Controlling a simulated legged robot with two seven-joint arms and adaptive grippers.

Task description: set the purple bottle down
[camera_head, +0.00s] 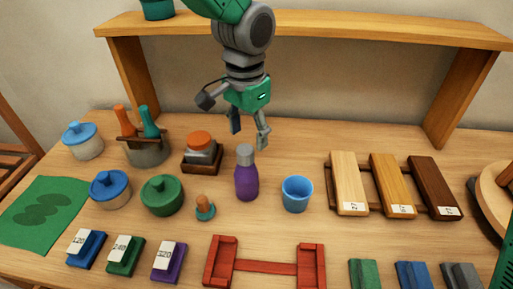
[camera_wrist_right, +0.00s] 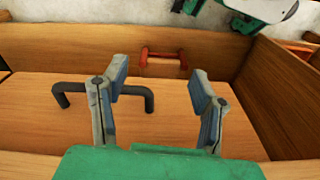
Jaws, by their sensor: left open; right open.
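The purple bottle (camera_head: 246,182) with a grey cap stands upright on the wooden table in the head view, left of the blue cup. My left gripper (camera_head: 249,136) comes down from the top. It is open and empty, with its fingertips just above and behind the bottle's cap, apart from it as far as I can tell. My right gripper (camera_wrist_right: 156,97) shows in the right wrist view, open with nothing between its fingers. It is over a wooden surface with a dark handle (camera_wrist_right: 102,92). The bottle does not show in that view.
The blue cup (camera_head: 297,194) stands close to the bottle's right. A green lidded pot (camera_head: 162,196), a small stamp (camera_head: 205,208) and an orange-topped block (camera_head: 201,152) are to its left. A red rack (camera_head: 264,267) lies in front. A wooden shelf (camera_head: 330,28) spans behind.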

